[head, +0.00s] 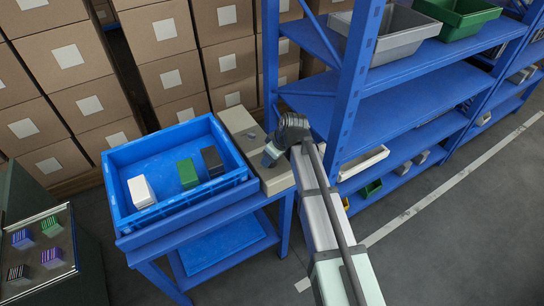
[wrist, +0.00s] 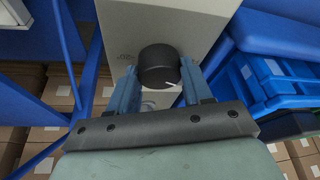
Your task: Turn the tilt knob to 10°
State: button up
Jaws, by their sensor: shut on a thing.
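The tilt knob (wrist: 158,66) is a round black knob with a white pointer line, on the face of a beige panel (wrist: 190,18) in the wrist view. The pointer points toward the lower right. In the head view my gripper (head: 270,155) is over the beige machine (head: 277,183) beside the blue tray, and the knob is hidden there.
A blue tray (head: 185,205) with white, green and black blocks stands left of the machine on a blue table. A blue shelf rack (head: 400,100) stands close to the right of my arm. Stacked cartons (head: 170,70) are behind. A dark display case (head: 45,245) is at the lower left.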

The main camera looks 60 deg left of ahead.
jog(key=m+t, duration=0.1)
jog(key=m, duration=0.2)
jog(key=m+t, duration=0.1)
jog(key=m, duration=0.2)
jog(key=shift+s+t, duration=0.2)
jog(key=shift+t, duration=0.1)
jog(key=m+t, duration=0.1)
jog(key=m, duration=0.2)
jog(key=m+t+h, duration=0.1)
jog(key=m, duration=0.2)
jog(key=shift+s+a+m, duration=0.1)
jog(key=shift+m, duration=0.3)
jog(key=o, duration=1)
jog(key=shift+o, duration=0.2)
jog(key=v, duration=1.3)
jog(key=shift+s+r, duration=0.25)
jog(key=shift+r, duration=0.1)
